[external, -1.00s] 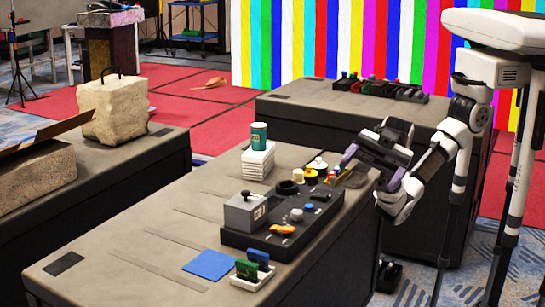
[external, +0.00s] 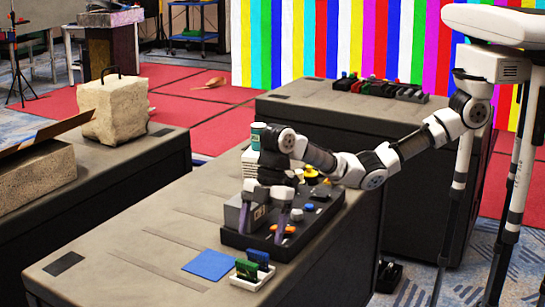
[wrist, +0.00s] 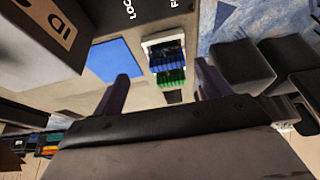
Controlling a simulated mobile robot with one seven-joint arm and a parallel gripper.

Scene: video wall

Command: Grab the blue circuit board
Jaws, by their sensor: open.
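The blue circuit board (external: 258,257) stands upright beside a green one (external: 246,268) in a small white holder (external: 252,282) near the table's front edge. In the wrist view the blue board (wrist: 168,67) and the green board (wrist: 172,79) appear between my two fingers, with the white holder (wrist: 147,45) around them. My gripper (external: 263,230) is open and empty, its fingers pointing down over the black control console (external: 262,243), behind and above the boards. It also shows open in the wrist view (wrist: 163,74). Nothing touches the boards.
A blue square mat (external: 208,264) lies left of the holder. A grey box (external: 234,211) stands on the console beside my fingers. White stacked blocks (external: 247,166) with a green cup (external: 258,135) are behind my gripper. The table's left part is clear.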

